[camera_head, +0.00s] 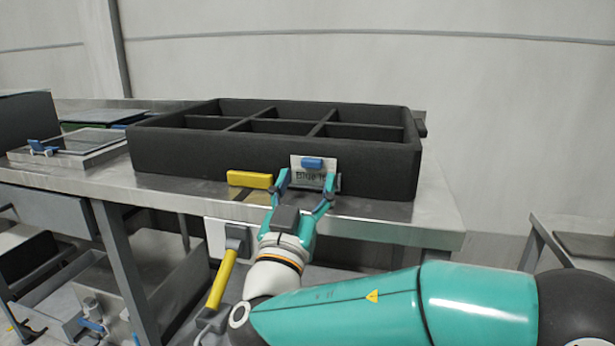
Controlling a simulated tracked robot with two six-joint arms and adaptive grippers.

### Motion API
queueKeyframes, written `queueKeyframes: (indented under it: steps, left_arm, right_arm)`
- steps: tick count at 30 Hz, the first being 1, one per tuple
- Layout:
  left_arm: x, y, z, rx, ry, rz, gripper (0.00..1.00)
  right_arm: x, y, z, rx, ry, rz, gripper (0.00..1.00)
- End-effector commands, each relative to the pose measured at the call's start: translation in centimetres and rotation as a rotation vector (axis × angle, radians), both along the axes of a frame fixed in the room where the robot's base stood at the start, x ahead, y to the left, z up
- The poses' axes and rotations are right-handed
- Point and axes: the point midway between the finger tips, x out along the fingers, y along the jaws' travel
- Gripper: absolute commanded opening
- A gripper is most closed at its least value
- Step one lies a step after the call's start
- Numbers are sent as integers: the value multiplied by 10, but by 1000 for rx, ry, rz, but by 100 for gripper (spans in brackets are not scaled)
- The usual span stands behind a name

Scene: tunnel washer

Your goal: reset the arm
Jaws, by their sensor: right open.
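My right arm comes in from the lower right, teal with a dark joint. Its right gripper (305,183) is open in front of the black divided tray (230,158). Its fingers stand on either side of a small white label card (314,162) with a blue clip on the tray's front wall. I cannot tell whether the fingers touch the card. My left gripper is not in view.
The tray stands on a metal table (400,215). A yellow block (250,179) lies at its front edge. A flat case with a blue latch (72,146) is at the left. A yellow handle (221,279) shows below the table edge. A second table (580,245) stands at the right.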

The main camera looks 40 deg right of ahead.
Motion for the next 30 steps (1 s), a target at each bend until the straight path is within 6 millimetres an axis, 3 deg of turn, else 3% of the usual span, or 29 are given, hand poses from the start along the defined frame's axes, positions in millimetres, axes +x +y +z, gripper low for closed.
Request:
queueKeyframes:
  steps: [12, 23, 26, 29, 30]
  left_arm:
    - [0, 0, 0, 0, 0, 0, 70]
    - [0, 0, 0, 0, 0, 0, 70]
    - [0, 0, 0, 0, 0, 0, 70]
    - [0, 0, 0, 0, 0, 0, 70]
    - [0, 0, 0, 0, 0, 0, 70]
  right_arm:
    - [-47, 57, -31, -1, 1, 5, 66]
    - [-56, 67, -42, -1, 22, -5, 66]
    - [-48, 64, -60, -5, 117, -20, 66]
    - [-35, 57, -99, -9, 311, -46, 66]
    - [-30, 54, -121, -9, 414, -57, 66]
